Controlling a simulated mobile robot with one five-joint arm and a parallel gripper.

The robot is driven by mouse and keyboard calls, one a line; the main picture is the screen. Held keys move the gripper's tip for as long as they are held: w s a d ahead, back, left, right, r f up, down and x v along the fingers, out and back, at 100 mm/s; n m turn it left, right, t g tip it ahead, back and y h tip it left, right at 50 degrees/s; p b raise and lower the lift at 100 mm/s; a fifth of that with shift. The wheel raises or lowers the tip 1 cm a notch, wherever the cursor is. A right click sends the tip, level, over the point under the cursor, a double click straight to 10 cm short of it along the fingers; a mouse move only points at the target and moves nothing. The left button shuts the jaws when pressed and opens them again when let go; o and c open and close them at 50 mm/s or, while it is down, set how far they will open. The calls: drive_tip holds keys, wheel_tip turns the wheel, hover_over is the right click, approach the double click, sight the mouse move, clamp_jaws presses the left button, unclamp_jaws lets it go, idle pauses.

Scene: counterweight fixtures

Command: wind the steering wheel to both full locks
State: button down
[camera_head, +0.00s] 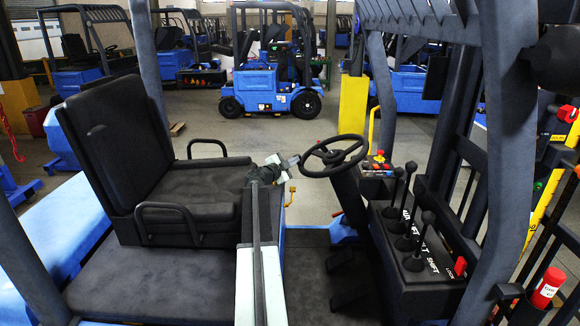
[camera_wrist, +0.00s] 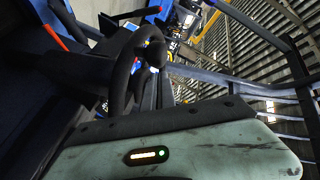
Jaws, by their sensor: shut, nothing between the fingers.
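The steering wheel (camera_head: 335,156) is a dark ring on a slanted column in the middle of the head view. In the wrist view its dark rim (camera_wrist: 122,75) shows close in front, with part of the ring outside the picture or hidden. My gripper (camera_head: 294,160) is at the left side of the wheel, close to the rim. It is shut and empty. I cannot tell whether its tips touch the rim. My pale wrist housing fills the bottom of the wrist view and hides the fingers there.
A black seat (camera_head: 190,185) with armrests stands left of the wheel. Several black levers (camera_head: 410,225) rise from the console on the right. A small box with red and yellow buttons (camera_head: 377,165) sits just right of the column. Dark mast posts stand further right.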

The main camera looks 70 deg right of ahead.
drive_tip(key=shift+w+d+f, duration=0.2)
drive_tip(key=shift+d+f, duration=0.15)
drive_tip(key=shift+d, duration=0.15)
